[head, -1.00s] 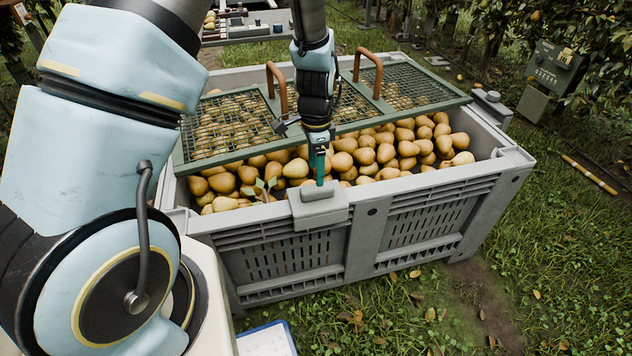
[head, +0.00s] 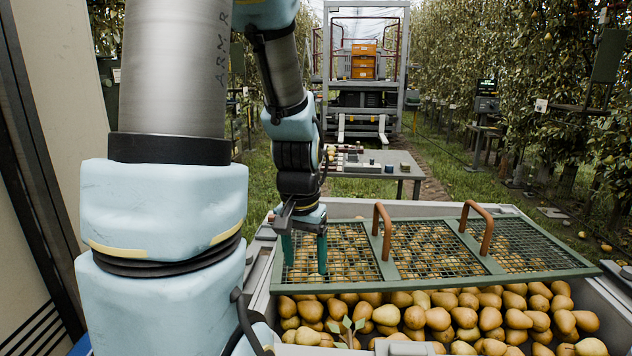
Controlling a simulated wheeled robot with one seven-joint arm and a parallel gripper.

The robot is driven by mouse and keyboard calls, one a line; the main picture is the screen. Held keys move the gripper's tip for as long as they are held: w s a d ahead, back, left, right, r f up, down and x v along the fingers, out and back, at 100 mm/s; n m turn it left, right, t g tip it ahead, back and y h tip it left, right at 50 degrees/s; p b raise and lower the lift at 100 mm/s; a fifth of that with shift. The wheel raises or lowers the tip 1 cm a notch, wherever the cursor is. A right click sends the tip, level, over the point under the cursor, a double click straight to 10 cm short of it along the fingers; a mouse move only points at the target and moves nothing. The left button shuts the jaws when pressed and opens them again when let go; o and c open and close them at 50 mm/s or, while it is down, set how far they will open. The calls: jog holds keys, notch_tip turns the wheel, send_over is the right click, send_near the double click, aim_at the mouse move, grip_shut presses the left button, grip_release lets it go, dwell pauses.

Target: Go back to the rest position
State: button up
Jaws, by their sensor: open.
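My gripper (head: 305,268) hangs from my arm with its teal fingers pointing down and apart. Nothing shows between them. It is in front of or above the left end of the green mesh lid (head: 425,279); the exact height is hard to tell. The large grey bin (head: 345,208) is full of brown-yellow pears (head: 440,318). The lid covers its far part, and the near part is open. My arm hides the bin's left side.
Two brown handles (head: 487,228) rise from the lid. A small table (head: 405,165) with small items stands behind the bin. A lift platform with orange crates (head: 363,62) is farther back. Fruit trees line the right side. A green sprig (head: 347,328) lies on the pears.

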jog(key=s+a+n, duration=0.1)
jog(key=a+r+n, duration=0.1)
jog(key=a, duration=0.1)
jog(key=s+a+r+n, duration=0.1)
jog(key=shift+s+a+r, duration=0.15)
jog(key=shift+s+a, duration=0.15)
jog(key=shift+a, duration=0.05)
dwell(0.5)
